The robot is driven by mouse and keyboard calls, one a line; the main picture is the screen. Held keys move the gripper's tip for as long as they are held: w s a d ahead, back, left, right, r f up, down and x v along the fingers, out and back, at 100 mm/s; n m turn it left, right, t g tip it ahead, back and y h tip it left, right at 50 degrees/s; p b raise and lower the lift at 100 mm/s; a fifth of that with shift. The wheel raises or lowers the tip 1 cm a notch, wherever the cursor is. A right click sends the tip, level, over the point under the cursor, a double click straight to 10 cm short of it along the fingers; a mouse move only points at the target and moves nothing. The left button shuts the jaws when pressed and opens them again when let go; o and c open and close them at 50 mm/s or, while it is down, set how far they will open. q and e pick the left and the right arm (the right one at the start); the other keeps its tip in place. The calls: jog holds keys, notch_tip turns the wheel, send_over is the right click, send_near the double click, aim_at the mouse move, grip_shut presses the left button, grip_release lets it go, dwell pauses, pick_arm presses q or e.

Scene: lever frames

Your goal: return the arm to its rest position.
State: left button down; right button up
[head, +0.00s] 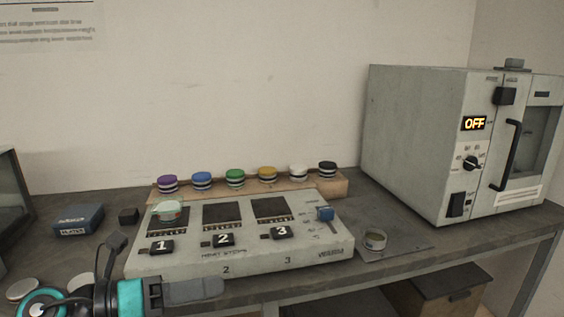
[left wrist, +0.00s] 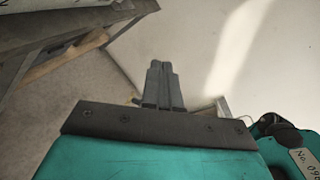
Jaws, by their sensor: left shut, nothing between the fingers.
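My left arm comes in at the lower left of the head view, with a teal wrist. My left gripper (head: 218,289) points right, in front of the numbered panel's front edge. It is shut and empty. In the left wrist view its two fingers (left wrist: 160,80) lie together, with a pale wall, a grey floor and the underside of a bench behind them. My right gripper is in neither view.
A grey oven (head: 415,140) showing OFF stands at the right. Several coloured-lid jars sit on a wooden rack (head: 335,186) behind the panel. A blue box (head: 78,219) and round lids (head: 22,288) are at left.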

pick_arm(q)
jog(key=a+f+n+t+y+p, duration=0.25)
jog(key=f+n+t+y, duration=0.2)
jog(key=n, duration=0.85)
jog(key=a+f+n+t+y+p, duration=0.1)
jog(key=a+f+n+t+y, duration=0.35)
jog(key=n, duration=0.75)
jog(key=s+f+n+g+y+p, duration=0.2)
jog(key=s+f+n+g+y, duration=0.2)
jog(key=s+f+n, duration=0.7)
notch_tip(320, 180, down, 4)
jog(key=shift+s+d+n+g, duration=0.3)
jog(key=shift+n+g, duration=0.2)
jog(key=shift+n, duration=0.3)
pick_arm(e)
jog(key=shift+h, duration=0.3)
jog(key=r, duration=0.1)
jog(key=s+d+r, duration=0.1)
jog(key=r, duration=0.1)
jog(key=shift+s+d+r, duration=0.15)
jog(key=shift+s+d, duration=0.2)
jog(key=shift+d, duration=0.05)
pick_arm(q)
jog(key=shift+w, duration=0.1)
